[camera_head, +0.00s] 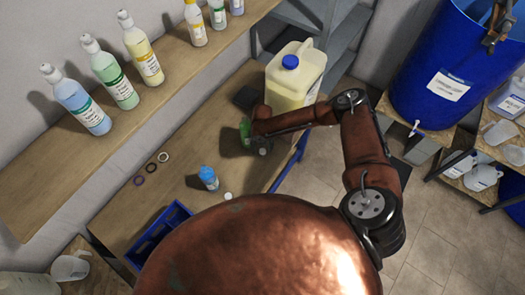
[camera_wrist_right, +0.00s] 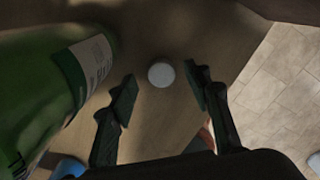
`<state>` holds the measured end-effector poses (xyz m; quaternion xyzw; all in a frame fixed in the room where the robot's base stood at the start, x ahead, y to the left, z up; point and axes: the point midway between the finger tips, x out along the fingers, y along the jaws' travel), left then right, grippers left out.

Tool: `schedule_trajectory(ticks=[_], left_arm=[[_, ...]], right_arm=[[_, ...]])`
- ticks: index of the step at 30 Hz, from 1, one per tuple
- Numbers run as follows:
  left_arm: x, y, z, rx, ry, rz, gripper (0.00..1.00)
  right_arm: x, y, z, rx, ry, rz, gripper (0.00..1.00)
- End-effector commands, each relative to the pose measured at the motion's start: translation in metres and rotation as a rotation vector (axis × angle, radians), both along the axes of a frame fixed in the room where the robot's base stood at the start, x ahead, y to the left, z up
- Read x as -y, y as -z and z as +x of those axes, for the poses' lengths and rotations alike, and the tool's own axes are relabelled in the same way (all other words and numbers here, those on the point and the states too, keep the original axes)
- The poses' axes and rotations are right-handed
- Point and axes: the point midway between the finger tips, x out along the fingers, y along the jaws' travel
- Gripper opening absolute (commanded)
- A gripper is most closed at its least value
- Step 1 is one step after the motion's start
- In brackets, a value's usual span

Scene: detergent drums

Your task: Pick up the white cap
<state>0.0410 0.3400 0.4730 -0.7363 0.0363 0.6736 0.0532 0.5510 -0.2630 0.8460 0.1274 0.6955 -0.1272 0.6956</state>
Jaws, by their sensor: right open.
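The white cap (camera_wrist_right: 161,75) is a small round disc on the wooden bench in the right wrist view. It shows between and just beyond the fingertips of my right gripper (camera_wrist_right: 159,92), which is open and empty. A green bottle (camera_wrist_right: 35,95) stands close on the left in that view. In the head view my right gripper (camera_head: 258,143) is low over the bench beside the green bottle (camera_head: 245,131). A small white disc (camera_head: 228,196) lies nearer me; I cannot tell whether it is the same cap. My left gripper is not in view.
A pale yellow canister (camera_head: 292,80) with a blue lid stands behind the gripper. A blue-capped bottle (camera_head: 208,178), several rings (camera_head: 151,167) and a blue crate (camera_head: 158,235) are on the bench. Bottles line the shelf (camera_head: 130,125). A blue drum (camera_head: 435,65) stands right.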

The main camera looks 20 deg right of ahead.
Motion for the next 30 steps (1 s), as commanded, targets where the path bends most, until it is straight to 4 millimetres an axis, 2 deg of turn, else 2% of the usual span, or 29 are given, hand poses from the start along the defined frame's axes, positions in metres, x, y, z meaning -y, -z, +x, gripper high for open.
schedule_trajectory(ticks=[3,11,22,30], left_arm=[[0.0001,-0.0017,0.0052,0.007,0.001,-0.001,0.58],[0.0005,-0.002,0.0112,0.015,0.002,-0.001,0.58],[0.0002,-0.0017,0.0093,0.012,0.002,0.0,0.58],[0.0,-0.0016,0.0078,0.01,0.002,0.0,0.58]], right_arm=[[0.0011,0.011,-0.001,-0.001,0.002,-0.001,0.45],[0.0021,0.0132,-0.0011,0.0,0.003,-0.001,0.44],[0.0025,0.013,-0.0015,0.0,0.004,-0.001,0.19],[0.0025,0.0129,-0.0015,0.0,0.004,-0.001,0.18]])
